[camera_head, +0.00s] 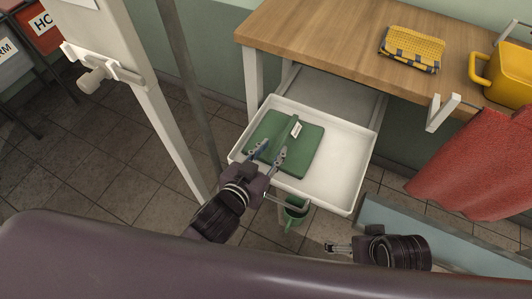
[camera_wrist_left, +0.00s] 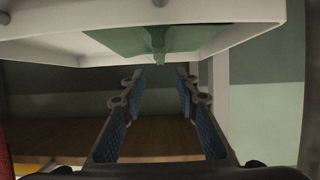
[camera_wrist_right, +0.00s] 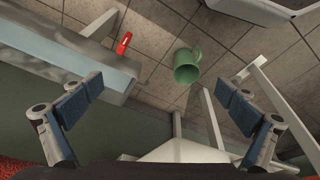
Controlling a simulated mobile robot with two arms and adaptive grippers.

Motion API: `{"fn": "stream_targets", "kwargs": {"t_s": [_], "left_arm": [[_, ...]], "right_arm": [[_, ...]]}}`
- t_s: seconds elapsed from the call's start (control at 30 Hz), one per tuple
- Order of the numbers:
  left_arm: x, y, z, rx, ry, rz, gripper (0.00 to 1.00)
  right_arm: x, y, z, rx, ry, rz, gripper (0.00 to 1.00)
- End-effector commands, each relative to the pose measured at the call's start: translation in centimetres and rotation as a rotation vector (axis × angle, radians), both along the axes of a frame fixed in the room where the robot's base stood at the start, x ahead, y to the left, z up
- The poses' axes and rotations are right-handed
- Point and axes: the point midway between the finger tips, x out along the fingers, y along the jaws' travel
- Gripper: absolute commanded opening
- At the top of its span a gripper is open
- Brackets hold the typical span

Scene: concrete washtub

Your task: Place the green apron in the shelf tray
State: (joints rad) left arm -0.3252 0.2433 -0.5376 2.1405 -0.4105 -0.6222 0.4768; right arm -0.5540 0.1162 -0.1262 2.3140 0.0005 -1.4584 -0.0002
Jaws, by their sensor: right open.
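The green apron (camera_head: 302,148) lies folded flat in the left part of the white tray (camera_head: 345,180), which is pulled out under the wooden table. A pale tag shows on the apron. My left gripper (camera_head: 269,153) is open over the tray's near side, by the apron's near edge. In the left wrist view, the apron (camera_wrist_left: 120,39) shows in the tray beyond the open fingers, with nothing between them. I cannot tell if the fingers touch it. My right gripper (camera_head: 328,247) is low at the front right, apart from the tray; its fingers are open and empty in the right wrist view (camera_wrist_right: 158,105).
A yellow checked cloth (camera_head: 412,50) and a yellow mug-like vessel (camera_head: 508,75) sit on the wooden table (camera_head: 310,35). A red cloth (camera_head: 475,160) hangs at the right. A green mug (camera_wrist_right: 187,66) is below the tray. A white post (camera_head: 150,100) stands left.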

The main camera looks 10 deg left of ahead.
Motion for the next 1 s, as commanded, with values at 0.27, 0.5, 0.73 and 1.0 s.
{"fn": "stream_targets", "kwargs": {"t_s": [0.27, 0.5, 0.73, 1.0], "left_arm": [[-2.9, 0.9, 1.3, 0.001, 0.001, 0.000, 0.29], [-3.2, 1.1, 1.4, 0.001, 0.000, 0.000, 0.29], [-3.2, 1.1, 1.4, 0.001, 0.000, 0.000, 0.29], [-3.2, 1.0, 1.4, 0.001, 0.000, 0.000, 0.29]], "right_arm": [[0.2, 0.1, -2.0, 0.000, 0.012, 0.001, 1.00], [0.3, 0.1, -2.3, -0.001, 0.013, 0.002, 1.00], [0.3, 0.1, -2.3, -0.001, 0.013, 0.002, 1.00], [0.3, 0.2, -2.2, 0.000, 0.012, 0.002, 1.00]]}}
